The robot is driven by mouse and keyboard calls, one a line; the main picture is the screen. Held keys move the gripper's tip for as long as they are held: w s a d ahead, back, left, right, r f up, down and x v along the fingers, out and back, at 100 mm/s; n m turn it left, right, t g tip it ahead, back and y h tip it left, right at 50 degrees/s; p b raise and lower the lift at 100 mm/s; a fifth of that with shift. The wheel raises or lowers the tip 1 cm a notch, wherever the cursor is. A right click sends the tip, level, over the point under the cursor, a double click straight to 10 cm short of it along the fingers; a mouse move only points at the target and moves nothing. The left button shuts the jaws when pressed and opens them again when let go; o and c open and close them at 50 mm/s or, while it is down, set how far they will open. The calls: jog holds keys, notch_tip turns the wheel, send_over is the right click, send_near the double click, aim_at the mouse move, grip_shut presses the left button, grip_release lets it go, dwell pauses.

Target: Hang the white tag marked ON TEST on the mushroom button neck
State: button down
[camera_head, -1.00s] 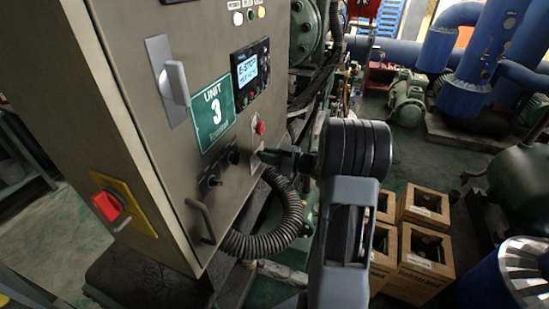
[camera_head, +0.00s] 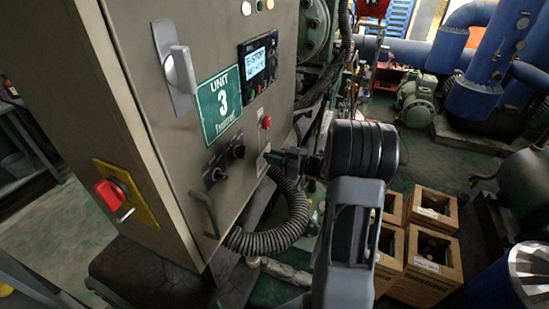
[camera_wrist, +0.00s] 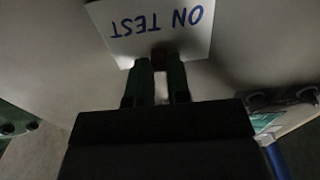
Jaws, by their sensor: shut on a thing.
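The white tag (camera_wrist: 155,28) fills the top of the wrist view, with ON TEST in blue letters upside down. My gripper (camera_wrist: 160,68) is shut on its edge between two dark green fingers. In the head view my gripper (camera_head: 277,157) is close to the cabinet front, and a pale sliver of the tag (camera_head: 262,160) shows at its tip. The red mushroom button (camera_head: 265,122) sticks out of the panel just above the gripper. The tag is apart from the button and below it. The button's neck is too small to make out clearly.
The grey cabinet (camera_head: 150,130) bears a green UNIT 3 sign (camera_head: 219,104), a lit display (camera_head: 257,62), and black knobs (camera_head: 238,150). A ribbed hose (camera_head: 285,215) curves below my gripper. A red rotary switch (camera_head: 110,194) is at left. Cardboard boxes (camera_head: 425,250) stand at right.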

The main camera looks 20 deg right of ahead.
jog(key=c, duration=1)
grip_release()
